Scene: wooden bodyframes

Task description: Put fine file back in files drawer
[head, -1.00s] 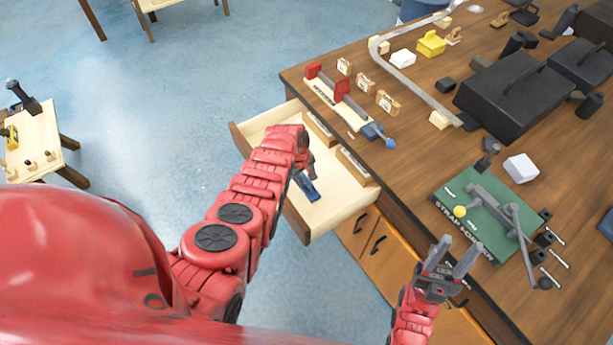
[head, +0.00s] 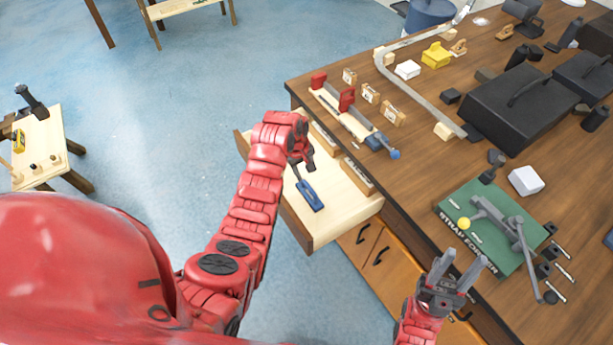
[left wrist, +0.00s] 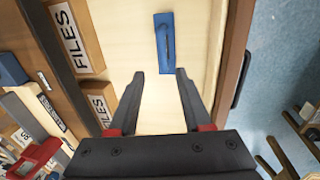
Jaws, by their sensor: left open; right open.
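A blue-handled tool (head: 310,195), which looks like the fine file, lies on the pale floor of the open files drawer (head: 335,222). It also shows in the left wrist view (left wrist: 164,45), just beyond my fingertips, with a dark strip along it. My left gripper (head: 302,165) is over the drawer, open, with nothing between its fingers in the left wrist view (left wrist: 160,74). Wooden blocks marked FILES (left wrist: 76,35) stand along the drawer's side near the bench. My right gripper (head: 460,265) is open and empty near the bench's front edge.
The wooden bench (head: 420,180) carries a red and blue clamp (head: 350,110), a black toolbox (head: 520,105) and a green strap former (head: 490,225). A small table (head: 40,150) stands at far left. The blue floor between is clear.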

